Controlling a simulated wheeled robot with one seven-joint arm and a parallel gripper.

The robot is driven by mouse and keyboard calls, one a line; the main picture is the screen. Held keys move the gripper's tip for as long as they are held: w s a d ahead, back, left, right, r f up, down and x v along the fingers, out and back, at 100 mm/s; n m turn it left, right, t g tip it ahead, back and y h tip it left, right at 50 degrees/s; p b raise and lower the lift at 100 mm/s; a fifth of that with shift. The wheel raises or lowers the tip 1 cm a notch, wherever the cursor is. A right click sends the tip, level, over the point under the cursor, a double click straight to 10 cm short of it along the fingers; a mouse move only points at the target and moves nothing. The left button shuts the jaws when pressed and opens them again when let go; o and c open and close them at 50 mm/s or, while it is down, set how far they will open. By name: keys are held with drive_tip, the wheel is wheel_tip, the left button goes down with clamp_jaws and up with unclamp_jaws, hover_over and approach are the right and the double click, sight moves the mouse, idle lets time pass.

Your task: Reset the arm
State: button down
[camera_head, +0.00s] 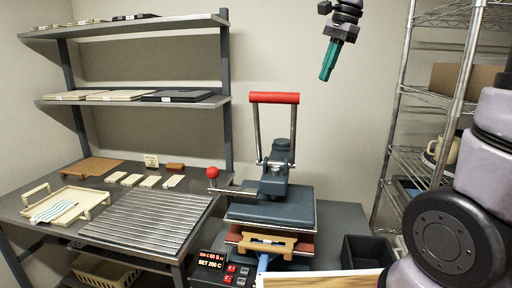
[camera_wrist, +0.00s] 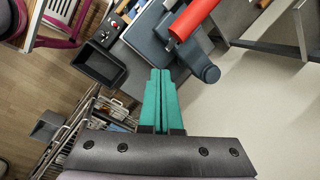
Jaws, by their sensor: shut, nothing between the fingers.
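My gripper (camera_head: 326,73) is raised high in the head view, right of and above the press, with teal fingers pointing down. Its fingers are together and empty; they also show in the wrist view (camera_wrist: 160,88). The heat press (camera_head: 272,197) stands on the bench with a red handle bar (camera_head: 274,98) standing up on two metal arms. A small lever with a red knob (camera_head: 212,172) sticks out at its left. In the wrist view the red bar (camera_wrist: 192,18) lies beyond the fingertips, to their upper right. My gripper looks apart from the press.
A control box (camera_head: 222,270) and a dark bin (camera_head: 367,252) sit by the press. A slatted metal rack (camera_head: 150,222) and a cream tray (camera_head: 68,204) are at left. Wall shelves (camera_head: 130,100) hold flat boards. A wire shelf (camera_head: 400,110) with a mug (camera_head: 440,150) stands right. Open air surrounds my gripper.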

drive_tip(key=s+d+f+n+t, duration=0.2)
drive_tip(key=s+d+n, duration=0.1)
drive_tip(key=s, duration=0.4)
drive_tip(key=s+d+f+n+t, duration=0.2)
drive_tip(key=s+n, duration=0.3)
drive_tip(key=s, duration=0.3)
drive_tip(key=shift+s+d+t+h, duration=0.3)
drive_tip(key=shift+d+t+h, duration=0.1)
drive_tip(key=shift+d+t, duration=0.3)
